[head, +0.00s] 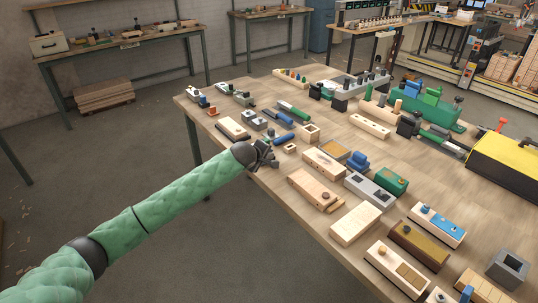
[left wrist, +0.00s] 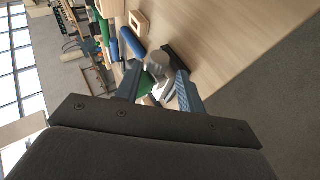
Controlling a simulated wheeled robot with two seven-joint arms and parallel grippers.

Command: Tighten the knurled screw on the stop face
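My left gripper (head: 266,156) is at the near left edge of the workbench. In the left wrist view its two dark fingers (left wrist: 154,78) stand apart. A grey, rounded cylindrical piece (left wrist: 158,64) shows between them, with a gap visible on the sides; it may be the knurled screw, but I cannot tell for sure. Its lower part and whatever it sits on are largely hidden by the fingers and the gripper body. In the head view the gripper covers this spot, so no stop face can be made out there. My right gripper is in neither view.
The workbench (head: 400,142) is crowded with wooden blocks. A blue-handled tool (head: 284,137) and a small wooden frame (head: 310,132) lie close beyond the gripper. A yellow-and-black box (head: 505,160) stands at the right. The floor (head: 215,250) left of the bench is clear.

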